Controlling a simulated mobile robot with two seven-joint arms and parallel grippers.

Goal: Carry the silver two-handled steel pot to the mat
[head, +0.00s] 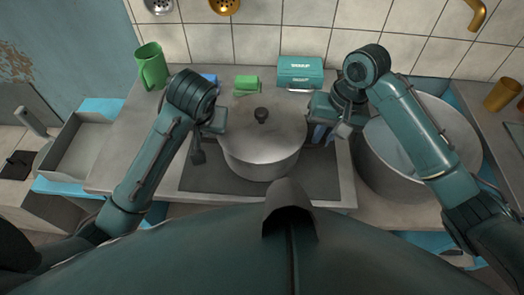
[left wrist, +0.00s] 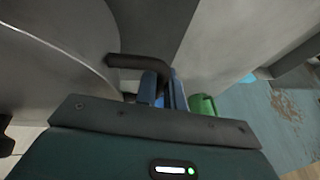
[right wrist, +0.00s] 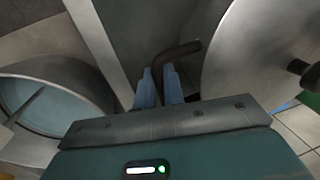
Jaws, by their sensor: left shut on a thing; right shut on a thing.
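The silver steel pot (head: 262,158) with its lid and dark knob is upright in the middle of the head view, above a dark grey mat (head: 205,180) on the counter. I cannot tell whether its base touches the mat. My left gripper (head: 218,122) is at the pot's left side, shut on one dark handle, which shows in the left wrist view (left wrist: 140,63) between blue fingers. My right gripper (head: 322,132) is at the right side, shut on the other handle, which shows in the right wrist view (right wrist: 180,50). The pot's far base is hidden.
A large open steel pot (head: 375,165) stands close on the right, under my right arm. A green mug (head: 151,66), a green sponge (head: 246,84) and a teal box (head: 300,71) stand behind by the tiled wall. A grey tray (head: 80,150) is at left.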

